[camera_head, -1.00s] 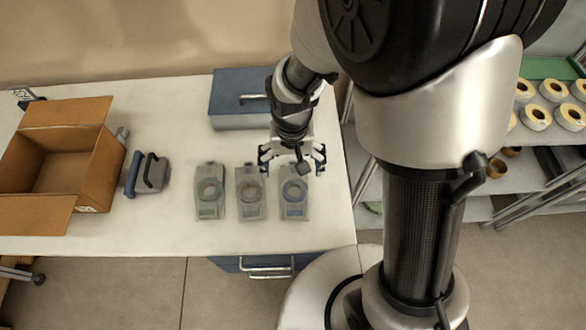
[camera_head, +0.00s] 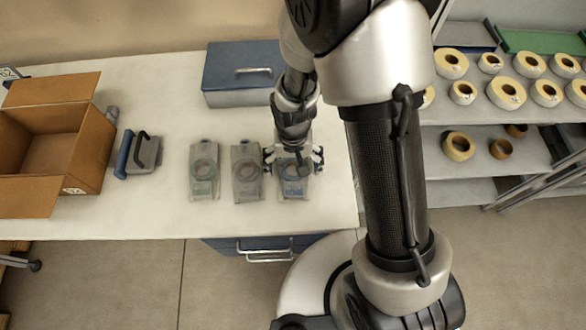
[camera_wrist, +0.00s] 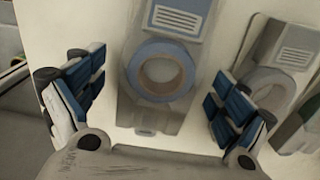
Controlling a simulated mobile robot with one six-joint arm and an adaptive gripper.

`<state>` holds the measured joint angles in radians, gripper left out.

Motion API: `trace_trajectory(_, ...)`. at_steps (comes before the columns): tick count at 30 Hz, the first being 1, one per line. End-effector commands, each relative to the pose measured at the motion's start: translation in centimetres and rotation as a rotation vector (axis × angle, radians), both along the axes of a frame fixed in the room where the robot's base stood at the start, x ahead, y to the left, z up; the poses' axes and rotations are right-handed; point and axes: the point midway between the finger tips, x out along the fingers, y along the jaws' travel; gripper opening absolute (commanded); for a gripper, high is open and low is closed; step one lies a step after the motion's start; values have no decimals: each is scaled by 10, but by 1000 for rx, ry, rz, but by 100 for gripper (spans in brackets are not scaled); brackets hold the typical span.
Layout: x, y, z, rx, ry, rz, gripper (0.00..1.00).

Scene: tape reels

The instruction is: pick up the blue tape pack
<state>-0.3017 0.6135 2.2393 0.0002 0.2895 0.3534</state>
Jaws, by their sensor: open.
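The blue tape pack (camera_head: 294,186) lies on the white table, the rightmost of three similar packs in a row. In the wrist view the blue tape pack (camera_wrist: 164,70) shows its blue ring and blue label, lying between my fingers. My gripper (camera_head: 293,160) is open above it and hides part of it in the head view. In the wrist view my gripper (camera_wrist: 155,100) has one finger on each side of the pack. I cannot tell whether the fingers touch it. The middle pack (camera_head: 247,172) and the green-labelled pack (camera_head: 204,172) lie to its left.
In the wrist view the neighbouring pack (camera_wrist: 278,65) lies close to the right finger. A blue case (camera_head: 243,75) stands behind, and a tape dispenser (camera_head: 138,153) and an open cardboard box (camera_head: 88,150) are on the left. Shelves with tape rolls (camera_head: 506,94) stand at the right.

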Motion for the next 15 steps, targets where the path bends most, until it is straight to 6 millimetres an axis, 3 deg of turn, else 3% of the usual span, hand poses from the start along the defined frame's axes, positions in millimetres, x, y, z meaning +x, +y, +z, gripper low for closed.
trace_trajectory(5,0,0,1,1,-1,0,93)
trace_trajectory(15,0,0,1,0,-1,0,71)
